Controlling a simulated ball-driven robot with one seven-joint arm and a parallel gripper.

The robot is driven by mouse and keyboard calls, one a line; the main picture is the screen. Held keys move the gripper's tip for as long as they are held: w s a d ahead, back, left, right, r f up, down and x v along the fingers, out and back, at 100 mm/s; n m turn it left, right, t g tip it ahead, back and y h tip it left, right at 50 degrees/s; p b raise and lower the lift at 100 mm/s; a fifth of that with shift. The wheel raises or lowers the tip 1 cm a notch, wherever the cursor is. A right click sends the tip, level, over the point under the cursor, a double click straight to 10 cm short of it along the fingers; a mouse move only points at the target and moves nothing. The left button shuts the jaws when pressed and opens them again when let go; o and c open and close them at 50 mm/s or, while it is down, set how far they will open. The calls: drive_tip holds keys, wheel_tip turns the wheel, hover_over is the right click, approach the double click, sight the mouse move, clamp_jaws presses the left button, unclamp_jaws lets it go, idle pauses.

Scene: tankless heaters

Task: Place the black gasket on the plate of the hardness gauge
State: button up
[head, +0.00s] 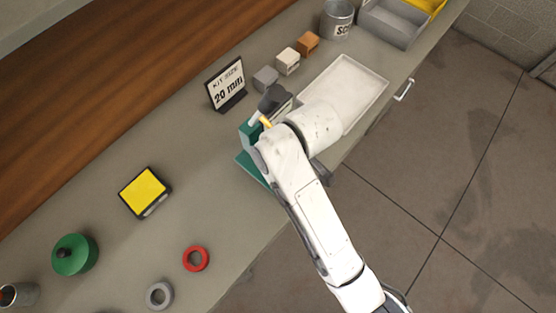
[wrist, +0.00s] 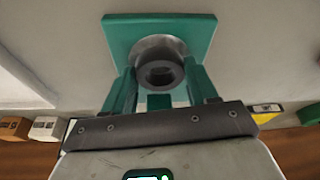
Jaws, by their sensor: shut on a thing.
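The black gasket (wrist: 160,72) is a thick dark ring, seen in the wrist view over the round silver plate (wrist: 150,46) of the hardness gauge. My gripper (wrist: 160,75) is shut on the gasket, with a finger on either side. I cannot tell whether the gasket touches the plate or is just above it. The plate sits on the gauge's square teal base (wrist: 118,34). In the head view, the teal gauge (head: 247,167) is partly behind my white arm, which hides the gasket and fingertips.
A white tray (head: 372,87) lies right of the gauge, with small cubes (head: 287,61) behind it. A "20 mm" sign (head: 226,85) stands behind the gauge. A yellow-topped block (head: 145,191), red ring (head: 196,258), grey ring (head: 159,294) and green container (head: 75,254) are left.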

drive_tip(key=shift+r, duration=0.1)
drive_tip(key=o, duration=1.1)
drive_tip(key=shift+p+v, duration=3.15)
drive_tip(key=shift+v, duration=2.85)
drive_tip(key=shift+d, duration=0.15)
